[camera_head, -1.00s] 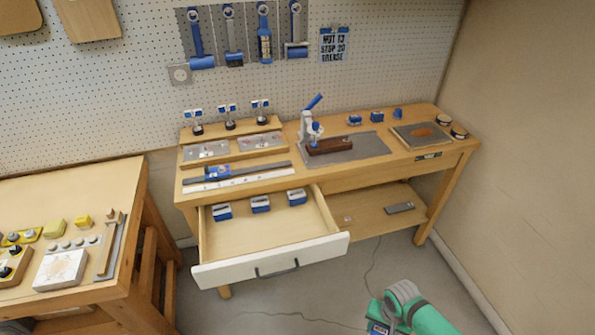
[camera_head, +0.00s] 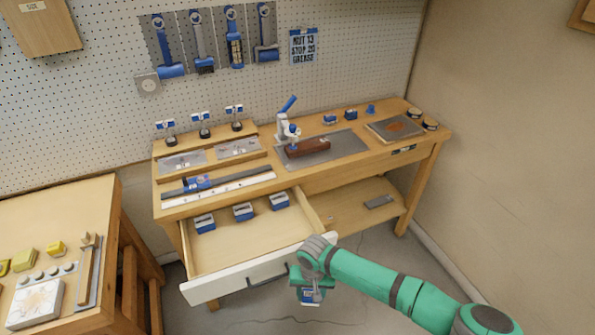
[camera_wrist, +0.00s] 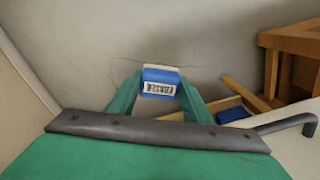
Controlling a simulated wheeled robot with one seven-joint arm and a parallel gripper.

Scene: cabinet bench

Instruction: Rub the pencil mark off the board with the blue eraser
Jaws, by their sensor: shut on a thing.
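My gripper (camera_head: 311,284) hangs in front of the open drawer, above the floor. In the wrist view its green fingers (camera_wrist: 158,98) are shut on a blue block with a white edge and a printed label, which looks like the blue eraser (camera_wrist: 160,77). A flat board (camera_head: 394,127) with a brown-orange patch lies at the right end of the bench. A white slab (camera_head: 35,302) with faint lines lies on the left table. I cannot tell for sure which of these bears the pencil mark.
The open drawer (camera_head: 240,278) holds several blue-and-white blocks and sticks out near my gripper. A brown block (camera_head: 308,148) and a small blue-and-white stand (camera_head: 286,120) are on the grey mat (camera_head: 345,146). A steel rule (camera_head: 235,188) lies along the bench front.

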